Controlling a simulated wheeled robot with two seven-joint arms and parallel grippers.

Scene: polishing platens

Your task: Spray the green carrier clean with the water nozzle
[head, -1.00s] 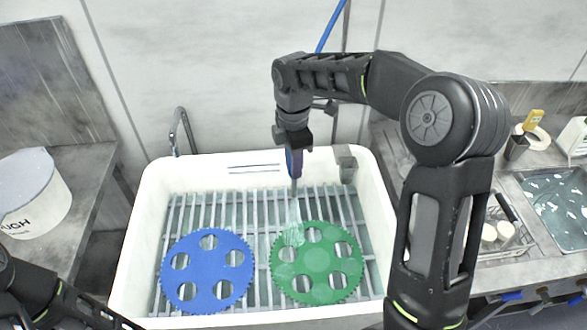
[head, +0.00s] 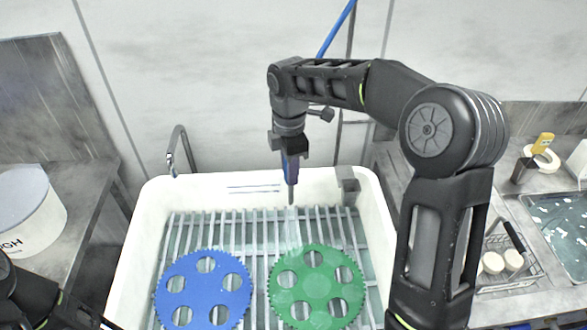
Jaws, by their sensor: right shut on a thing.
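The green carrier (head: 317,287), a toothed disc with several round holes, lies flat on the slatted rack in the white sink, at the right. My right gripper (head: 290,150) is shut on the water nozzle (head: 290,172), a blue-purple body with a grey tip pointing down. It is held above the rack, behind the green carrier and apart from it. A faint pale spray shows below the tip, toward the carrier's far edge.
A blue carrier (head: 204,291) lies on the rack, left of the green one. The white sink (head: 134,240) has raised walls, with a tap (head: 176,150) behind and a grey bracket (head: 347,183) on its rim. A wire basket (head: 508,262) stands right.

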